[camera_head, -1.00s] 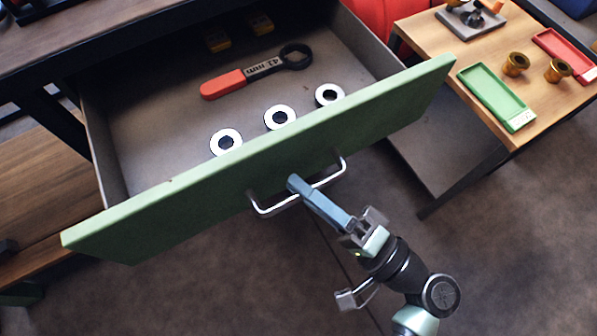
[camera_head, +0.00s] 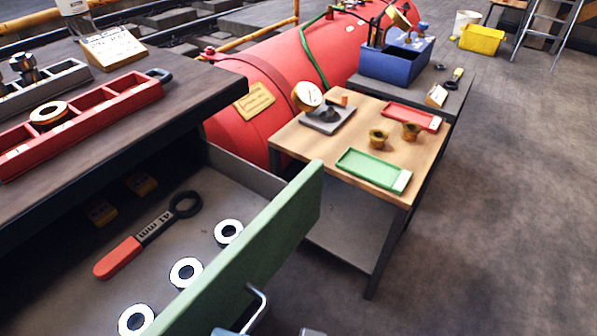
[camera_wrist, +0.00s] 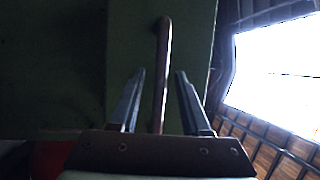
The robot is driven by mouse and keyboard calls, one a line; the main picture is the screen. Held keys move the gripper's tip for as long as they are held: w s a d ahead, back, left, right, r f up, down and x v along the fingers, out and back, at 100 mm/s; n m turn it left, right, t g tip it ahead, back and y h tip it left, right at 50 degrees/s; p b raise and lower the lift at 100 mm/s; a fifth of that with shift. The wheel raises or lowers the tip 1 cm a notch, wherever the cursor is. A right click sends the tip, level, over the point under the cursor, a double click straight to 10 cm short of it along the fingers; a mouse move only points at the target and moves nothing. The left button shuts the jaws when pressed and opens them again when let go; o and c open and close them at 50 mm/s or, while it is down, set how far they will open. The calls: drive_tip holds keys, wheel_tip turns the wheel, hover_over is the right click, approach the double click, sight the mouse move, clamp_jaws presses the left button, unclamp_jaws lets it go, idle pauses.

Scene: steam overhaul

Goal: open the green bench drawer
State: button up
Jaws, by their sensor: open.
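The green bench drawer (camera_head: 262,246) stands pulled well out from under the bench, its inside in plain view. Its silver bar handle (camera_head: 257,308) shows at the bottom edge of the head view, partly cut off. In the wrist view the handle (camera_wrist: 163,55) runs between the two fingers of my gripper (camera_wrist: 159,73), with a gap visible on each side. My gripper is open around the handle, in front of the dark green drawer face (camera_wrist: 128,40). The head view shows only a sliver of it at the bottom.
The drawer holds a red-handled wrench (camera_head: 145,235) and three white rings (camera_head: 186,271). A wooden side table (camera_head: 300,140) with a green tray (camera_head: 373,170) and a red tray (camera_head: 411,116) stands just beyond. Floor (camera_head: 490,220) at right is clear.

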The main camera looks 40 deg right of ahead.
drive_tip(key=p+v, duration=0.1)
drive_tip(key=v, duration=1.2)
drive_tip(key=shift+s, duration=0.15)
